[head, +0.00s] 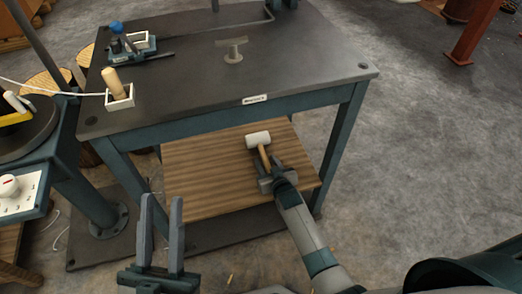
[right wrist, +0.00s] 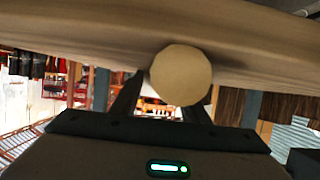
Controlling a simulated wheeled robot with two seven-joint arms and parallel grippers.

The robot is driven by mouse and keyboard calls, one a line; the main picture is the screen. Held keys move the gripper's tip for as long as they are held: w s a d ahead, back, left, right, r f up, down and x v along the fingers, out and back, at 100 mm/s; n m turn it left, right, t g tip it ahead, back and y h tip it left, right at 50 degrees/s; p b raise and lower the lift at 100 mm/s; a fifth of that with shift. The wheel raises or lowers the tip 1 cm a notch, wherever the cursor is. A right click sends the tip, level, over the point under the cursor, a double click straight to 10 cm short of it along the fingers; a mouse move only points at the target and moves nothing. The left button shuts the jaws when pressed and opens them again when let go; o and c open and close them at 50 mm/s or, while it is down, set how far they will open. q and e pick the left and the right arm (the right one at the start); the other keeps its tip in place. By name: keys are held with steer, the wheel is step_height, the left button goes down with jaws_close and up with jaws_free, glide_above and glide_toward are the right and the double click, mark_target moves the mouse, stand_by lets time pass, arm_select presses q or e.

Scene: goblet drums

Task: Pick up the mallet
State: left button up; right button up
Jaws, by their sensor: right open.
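The mallet (head: 258,139), with a white head and a wooden handle, lies on the wooden lower shelf (head: 205,180) of the workbench. Its handle points toward my right gripper (head: 268,179). In the right wrist view, the round tan handle end (right wrist: 181,75) shows between the two fingers of my right gripper, which is open around it. Whether a finger touches the handle cannot be told. My left gripper (head: 161,225) is open and empty, with its fingers pointing up, left of the shelf and in front of it.
The dark bench top (head: 300,65) overhangs the shelf. A bench leg (head: 342,145) stands right of the shelf. The floor at right is clear.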

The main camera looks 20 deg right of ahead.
steer(key=shift+c, duration=0.6)
jaws_close()
steer(key=shift+w+r, duration=0.1)
